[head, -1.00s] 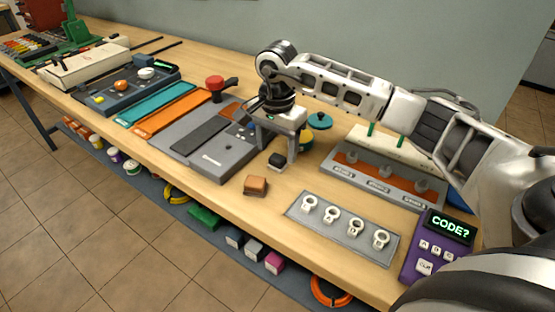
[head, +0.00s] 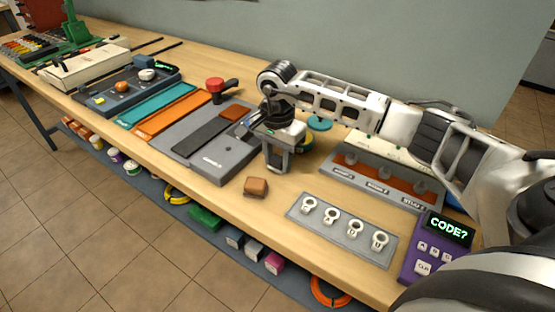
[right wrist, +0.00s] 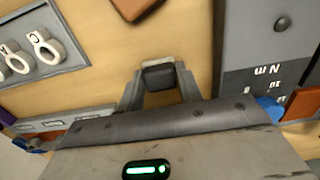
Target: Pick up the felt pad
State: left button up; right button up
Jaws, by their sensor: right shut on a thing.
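The small dark block that I take for the felt pad (right wrist: 159,77) sits between the two fingers of my right gripper (head: 276,166) in the right wrist view. The fingers are shut on it from both sides. In the head view the gripper points down at the tabletop and its fingers hide most or all of the pad. I cannot tell whether the pad still touches the table. My left gripper is not in view.
A brown block (head: 256,187) lies just in front of the gripper. A grey tray with a dark strip (head: 223,161) is to the left. A plate with white rings (head: 327,235) and a purple keypad (head: 433,255) are to the right. The table's front edge is close.

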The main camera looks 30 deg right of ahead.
jog(key=shift+r, duration=0.6)
jog(key=s+a+r+b, duration=0.2)
jog(key=s+a+r, duration=0.7)
jog(key=a+r, duration=0.1)
jog(key=shift+a+r, duration=0.35)
jog(key=shift+r, duration=0.55)
jog(key=o, duration=0.4)
jog(key=c, duration=0.3)
